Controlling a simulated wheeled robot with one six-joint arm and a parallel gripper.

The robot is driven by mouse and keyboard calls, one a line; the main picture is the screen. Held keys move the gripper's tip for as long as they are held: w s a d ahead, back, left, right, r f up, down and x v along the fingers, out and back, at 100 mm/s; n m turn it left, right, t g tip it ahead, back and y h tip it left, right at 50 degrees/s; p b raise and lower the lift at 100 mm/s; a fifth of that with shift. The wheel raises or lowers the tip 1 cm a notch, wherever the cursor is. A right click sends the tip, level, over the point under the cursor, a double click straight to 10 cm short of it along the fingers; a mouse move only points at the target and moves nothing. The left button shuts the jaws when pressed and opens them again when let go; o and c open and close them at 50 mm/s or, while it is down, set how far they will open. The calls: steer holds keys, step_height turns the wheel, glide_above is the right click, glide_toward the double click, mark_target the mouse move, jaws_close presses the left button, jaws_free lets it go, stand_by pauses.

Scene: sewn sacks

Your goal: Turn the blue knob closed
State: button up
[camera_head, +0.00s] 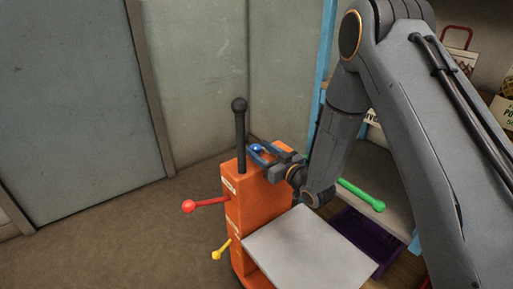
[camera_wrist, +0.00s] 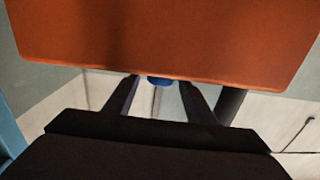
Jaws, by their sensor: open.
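The blue knob (camera_head: 257,148) is a small round ball at the top of an orange box-like machine (camera_head: 262,205). My gripper (camera_head: 259,152) is at the top of the machine, its two fingers open with the knob between their tips. In the wrist view the blue knob (camera_wrist: 160,81) shows as a blue patch between the fingertips of my gripper (camera_wrist: 160,85), partly hidden by the orange body (camera_wrist: 160,40). I cannot tell whether the fingers touch the knob.
A black lever (camera_head: 240,135) stands upright just left of my gripper. A red knob (camera_head: 188,206) and a yellow knob (camera_head: 216,254) stick out to the left, a green handle (camera_head: 362,194) to the right. A pale plate (camera_head: 308,248) is in front. Floor at left is clear.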

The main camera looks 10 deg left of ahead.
steer(key=shift+x, duration=1.1)
steer(key=c, duration=1)
steer(key=shift+s+a+m+t+h+p, duration=0.15)
steer(key=shift+m+t+h+p, duration=0.25)
steer(key=shift+m+t+h, duration=0.55)
steer(key=shift+c, duration=0.2)
steer(key=shift+m+t+h, duration=1.25)
steer(key=shift+m+h, duration=0.1)
steer(key=shift+h, duration=0.5)
